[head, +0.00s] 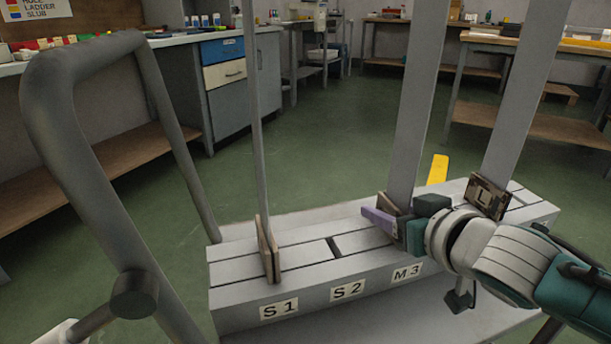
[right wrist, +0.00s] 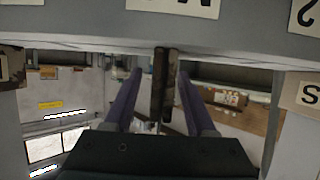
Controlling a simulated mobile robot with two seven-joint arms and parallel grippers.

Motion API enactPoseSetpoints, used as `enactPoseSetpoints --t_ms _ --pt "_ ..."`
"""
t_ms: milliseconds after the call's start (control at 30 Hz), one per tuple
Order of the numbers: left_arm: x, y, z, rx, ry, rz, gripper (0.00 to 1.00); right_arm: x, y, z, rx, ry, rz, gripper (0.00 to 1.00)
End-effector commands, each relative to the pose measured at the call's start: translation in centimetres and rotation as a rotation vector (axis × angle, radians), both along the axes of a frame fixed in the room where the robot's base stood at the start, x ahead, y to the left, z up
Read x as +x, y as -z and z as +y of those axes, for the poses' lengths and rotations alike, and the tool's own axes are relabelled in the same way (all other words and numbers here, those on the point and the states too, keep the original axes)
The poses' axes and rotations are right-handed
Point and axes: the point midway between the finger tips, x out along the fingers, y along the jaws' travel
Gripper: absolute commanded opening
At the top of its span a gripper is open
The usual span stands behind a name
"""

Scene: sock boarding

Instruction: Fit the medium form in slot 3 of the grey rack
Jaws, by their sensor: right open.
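The grey rack (head: 235,295) stands low in front of me, with slots labelled S1, S2 and M3. A tall, flat grey form (head: 410,120) stands upright at slot M3, taken as the medium form. Its base block shows beside my right gripper (head: 402,228); its foot is partly hidden there, so I cannot tell how deep it sits. My right gripper is open. In the right wrist view, its purple fingers stand either side of the form's dark base (right wrist: 163,85), with gaps on both sides. My left gripper is out of view.
A thin form (head: 268,250) stands in slot S1, and a large form marked L (head: 487,195) stands right of my gripper. Slot S2 (head: 335,247) is empty. A grey tubular frame (head: 50,120) rises at the left. Workbenches line the back; green floor between is mostly clear.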

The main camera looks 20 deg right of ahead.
Motion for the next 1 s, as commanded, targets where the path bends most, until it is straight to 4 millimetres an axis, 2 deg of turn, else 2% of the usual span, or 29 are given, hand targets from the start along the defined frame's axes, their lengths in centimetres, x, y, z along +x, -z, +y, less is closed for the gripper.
enactPoseSetpoints --t_ms 167,400,633,800,1000 --pt "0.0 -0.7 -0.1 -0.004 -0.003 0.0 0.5 -0.8 -0.4 0.1 0.002 -0.001 0.003 0.56" --pt "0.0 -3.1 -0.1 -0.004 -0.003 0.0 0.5 -4.8 -2.4 0.4 0.003 0.0 0.003 0.56" --pt "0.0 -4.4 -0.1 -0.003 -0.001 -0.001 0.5 -8.2 -3.6 0.7 0.002 0.0 0.001 0.56" --pt "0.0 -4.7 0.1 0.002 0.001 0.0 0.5 -9.1 -3.9 0.7 0.001 0.0 -0.001 0.56" --pt "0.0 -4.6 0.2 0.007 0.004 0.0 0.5 -9.2 -3.8 0.7 0.0 0.0 -0.001 0.56"
